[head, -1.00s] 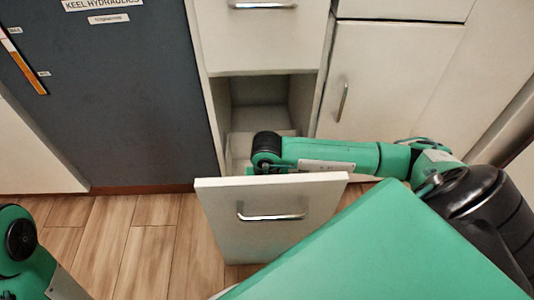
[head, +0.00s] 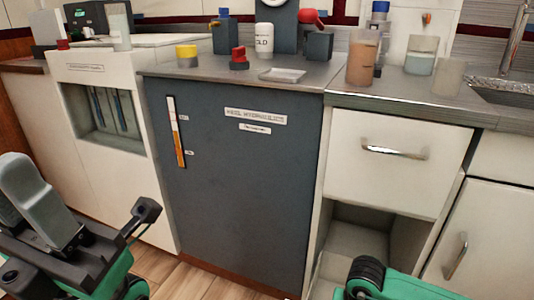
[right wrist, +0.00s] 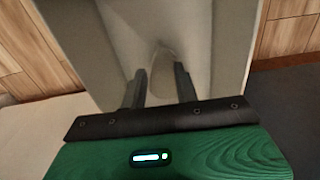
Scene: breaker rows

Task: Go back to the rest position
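My left gripper (head: 92,207) is at the lower left of the head view. Its dark fingers stand wide apart, with nothing clear between them, in front of the white cabinet. My right arm (head: 385,282) shows only as a green link with a black joint at the bottom, in front of the lower drawer opening. The right gripper (right wrist: 160,86) shows in the right wrist view with its two dark fingers apart. They point into a pale, box-like interior. A pale rounded shape (right wrist: 162,68) shows beyond and between the fingers; I cannot tell what it is.
A dark grey cabinet (head: 240,190) stands in the middle. Its counter holds a yellow-topped item (head: 187,55), a red button (head: 239,58) and a white bottle (head: 264,41). Beakers (head: 362,60) stand to the right. A closed drawer (head: 395,185) is above the lower opening (head: 360,240).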

